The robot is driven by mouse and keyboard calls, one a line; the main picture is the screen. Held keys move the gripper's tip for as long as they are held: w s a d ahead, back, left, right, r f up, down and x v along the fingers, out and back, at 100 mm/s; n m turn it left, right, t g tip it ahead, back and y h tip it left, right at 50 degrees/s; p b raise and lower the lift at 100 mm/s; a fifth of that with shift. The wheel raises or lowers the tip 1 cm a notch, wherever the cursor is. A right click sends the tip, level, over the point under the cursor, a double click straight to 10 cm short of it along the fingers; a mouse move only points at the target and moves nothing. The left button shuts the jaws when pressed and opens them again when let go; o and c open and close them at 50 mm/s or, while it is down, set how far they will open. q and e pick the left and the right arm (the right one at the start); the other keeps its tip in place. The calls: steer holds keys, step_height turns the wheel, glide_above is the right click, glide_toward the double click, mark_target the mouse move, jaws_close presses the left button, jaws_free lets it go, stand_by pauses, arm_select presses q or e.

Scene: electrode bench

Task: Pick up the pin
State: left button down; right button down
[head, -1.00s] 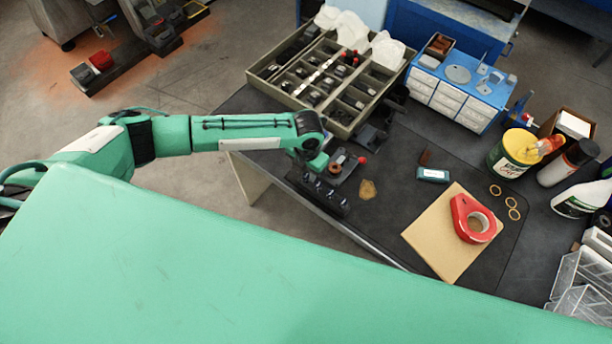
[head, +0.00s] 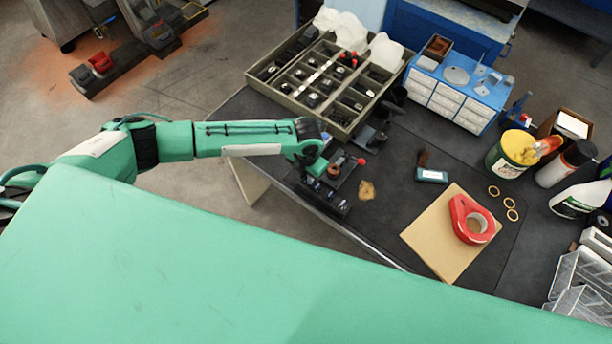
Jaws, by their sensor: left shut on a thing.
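My left gripper (head: 314,184) points down at the near left edge of the dark bench, over a black rail (head: 328,203) with several small pegs. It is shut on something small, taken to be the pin. The pin itself is too small and too hidden by the fingers and wrist to make out. I cannot tell whether it is still in the rail or clear of it. Just beside the gripper, to the right, is a dark block with a copper-coloured ring (head: 334,170) and a red knob (head: 361,161). My right gripper is not in view.
A compartment tray (head: 262,84) with black parts stands behind the gripper. A blue drawer unit (head: 452,95) is at the back. Tins and bottles crowd the right. The bench middle is mostly clear.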

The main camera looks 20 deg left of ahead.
arm_select(q)
step_height(320, 180, up, 20)
steer(key=b, duration=0.4)
steer(key=shift+f, duration=0.15)
